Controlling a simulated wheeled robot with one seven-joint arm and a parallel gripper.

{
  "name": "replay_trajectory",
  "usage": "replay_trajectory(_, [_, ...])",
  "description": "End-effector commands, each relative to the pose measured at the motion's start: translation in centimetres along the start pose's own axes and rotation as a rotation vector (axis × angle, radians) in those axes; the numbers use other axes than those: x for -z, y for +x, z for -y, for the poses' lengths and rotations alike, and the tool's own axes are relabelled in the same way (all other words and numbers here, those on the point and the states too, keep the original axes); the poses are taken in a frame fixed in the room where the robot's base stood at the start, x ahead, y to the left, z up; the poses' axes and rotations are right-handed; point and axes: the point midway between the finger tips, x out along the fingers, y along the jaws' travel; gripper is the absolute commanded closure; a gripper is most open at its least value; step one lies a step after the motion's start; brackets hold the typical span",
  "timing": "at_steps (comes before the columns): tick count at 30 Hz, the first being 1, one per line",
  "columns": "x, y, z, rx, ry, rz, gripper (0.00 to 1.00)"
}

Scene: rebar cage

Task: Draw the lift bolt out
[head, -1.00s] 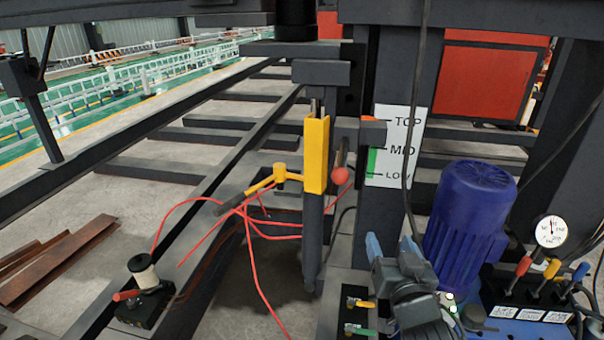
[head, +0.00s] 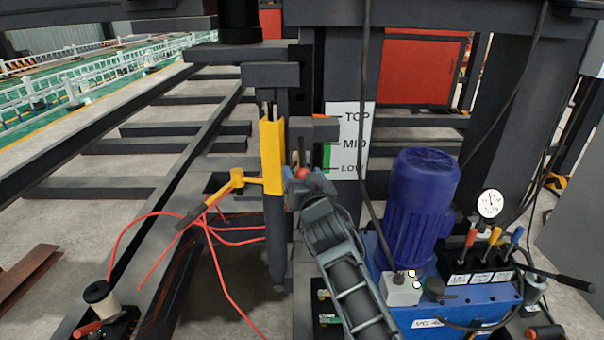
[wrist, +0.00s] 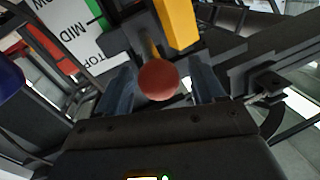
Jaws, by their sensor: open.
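The lift bolt shows as a red ball knob (head: 302,173) beside the yellow upright channel (head: 271,150) on the dark post. In the wrist view the red knob (wrist: 158,80) sits between my two fingers, with its short shank running back toward the yellow channel (wrist: 180,22). My gripper (head: 299,180) is open, with one finger on each side of the knob and a gap visible on both sides in the wrist view. In the head view my fingers partly hide the knob and the bracket around it.
A TOP/MID/LOW scale plate (head: 348,135) stands just right of the bolt. A blue motor (head: 418,205) and a valve block with coloured levers (head: 488,265) stand right of my arm. A yellow crank (head: 237,180) and loose red cords (head: 150,215) lie to the left.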

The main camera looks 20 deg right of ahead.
Motion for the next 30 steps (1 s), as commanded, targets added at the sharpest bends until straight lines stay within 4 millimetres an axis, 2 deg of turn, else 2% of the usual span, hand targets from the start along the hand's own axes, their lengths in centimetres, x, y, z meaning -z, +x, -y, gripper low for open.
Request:
replay_trajectory(11, [-0.02,0.50,-0.02,0.000,0.000,0.000,0.32])
replay_trajectory(30, [-0.02,0.47,-0.01,0.000,0.000,0.000,0.94])
